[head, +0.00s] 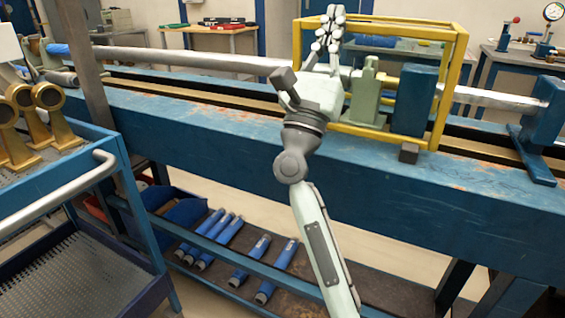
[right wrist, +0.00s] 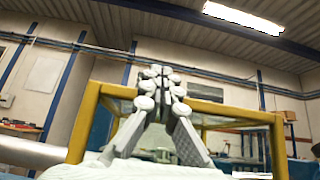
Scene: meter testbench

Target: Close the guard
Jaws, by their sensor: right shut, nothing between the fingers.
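The guard (head: 451,88) is a yellow box-shaped frame with clear-looking sides, standing on the blue bench (head: 230,125) around a green fixture (head: 362,92) and a blue block (head: 413,100). In the right wrist view the yellow frame (right wrist: 84,125) rises on both sides behind my fingers. My right gripper (head: 331,22) is shut and empty, pointing up at the left part of the guard. Whether it touches the frame, I cannot tell. The wrist view shows its fingertips (right wrist: 160,75) together, near the height of the top bar. My left gripper is not in view.
A long silver pipe (head: 190,58) runs along the bench through the guard area. A blue cart (head: 60,178) with brass meters (head: 48,97) stands at the left. Several blue cylinders (head: 275,268) lie on the shelf below. Side tables stand behind.

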